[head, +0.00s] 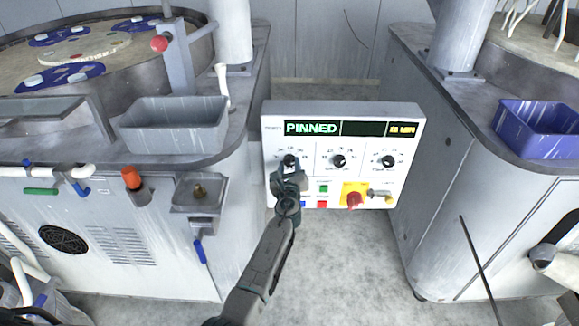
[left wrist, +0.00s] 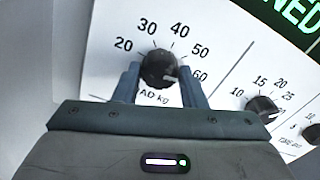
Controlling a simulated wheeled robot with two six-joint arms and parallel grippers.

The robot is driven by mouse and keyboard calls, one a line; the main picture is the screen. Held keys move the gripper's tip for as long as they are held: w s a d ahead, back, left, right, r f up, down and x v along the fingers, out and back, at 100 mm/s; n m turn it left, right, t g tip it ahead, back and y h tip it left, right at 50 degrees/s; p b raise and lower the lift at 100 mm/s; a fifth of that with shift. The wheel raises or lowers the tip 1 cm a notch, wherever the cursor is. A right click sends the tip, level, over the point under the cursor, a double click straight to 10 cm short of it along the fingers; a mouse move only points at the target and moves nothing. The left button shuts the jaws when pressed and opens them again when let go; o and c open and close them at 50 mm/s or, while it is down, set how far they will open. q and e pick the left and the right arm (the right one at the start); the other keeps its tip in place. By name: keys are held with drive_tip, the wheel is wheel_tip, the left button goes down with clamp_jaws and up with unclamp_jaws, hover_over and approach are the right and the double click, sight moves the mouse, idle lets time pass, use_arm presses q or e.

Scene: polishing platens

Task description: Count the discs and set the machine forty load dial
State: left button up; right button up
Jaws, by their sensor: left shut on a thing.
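The load dial (head: 289,160) is the leftmost of three black knobs on the white control panel (head: 273,130). In the left wrist view the dial (left wrist: 157,66) has a scale from 20 to 60, and its white mark points right, toward the 60. My left gripper (head: 288,170) is shut on the dial, one finger on each side of it. Blue carriers (head: 62,78) with white discs (head: 32,81) lie on the round platen at the upper left; the view cuts off part of it. My right gripper is not in view.
The panel's display (head: 312,128) reads PINNED in green. A red knob (head: 354,200) on a yellow plate sits low on the panel. A grey bin (head: 175,137) stands left and a blue bin (head: 540,145) right, on machine tops. Floor between the machines is clear.

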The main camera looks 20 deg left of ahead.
use_arm(q)
drive_tip(key=shift+f, duration=0.1)
drive_tip(key=o, duration=1)
drive_tip(key=shift+s, duration=0.1)
drive_tip(key=shift+s+d, duration=0.15)
drive_tip(key=shift+s, duration=0.15)
drive_tip(key=v, duration=1)
drive_tip(key=shift+p, duration=0.35)
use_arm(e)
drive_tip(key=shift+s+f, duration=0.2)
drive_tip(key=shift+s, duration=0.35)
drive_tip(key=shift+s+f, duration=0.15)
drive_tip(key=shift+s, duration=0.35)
